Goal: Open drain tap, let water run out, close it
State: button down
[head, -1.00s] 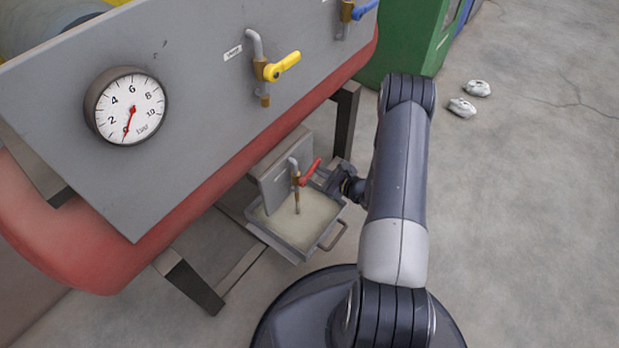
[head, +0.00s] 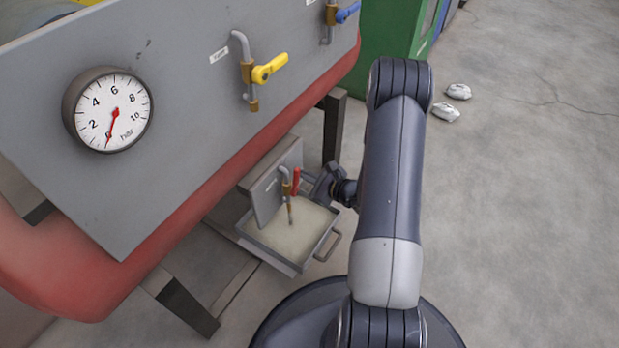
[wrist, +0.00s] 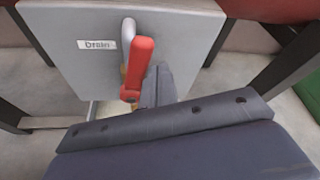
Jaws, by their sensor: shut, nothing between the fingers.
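The drain tap, a grey bent pipe with a brass body (head: 286,189), sits on a small grey plate below the tank. Its red lever (head: 296,180) points up. In the wrist view the lever (wrist: 138,68) stands nearly upright, leaning slightly right, beside a "Drain" label (wrist: 97,46). My gripper (head: 318,186) is shut and empty, just right of the lever. In the wrist view my fingers (wrist: 158,88) show partly behind the lever; I cannot tell whether they touch it. A tray (head: 290,262) with pale, cloudy contents stands under the spout. I cannot make out a running stream.
Above are a sloped grey panel with a pressure gauge (head: 108,110) reading near zero, a yellow-handled tap (head: 268,68) and a blue-handled tap (head: 346,12). Dark frame legs (head: 335,125) flank the drain. The floor at right is open, with two small white bags (head: 447,112).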

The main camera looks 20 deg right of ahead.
jog(key=shift+s+a+r+b, duration=0.25)
jog(key=shift+s+a+b, duration=0.15)
jog(key=shift+a+b, duration=0.15)
jog(key=shift+s+a+r, duration=0.1)
jog(key=shift+s+a, duration=0.05)
jog(key=shift+a, duration=0.1)
jog(key=shift+r, duration=0.15)
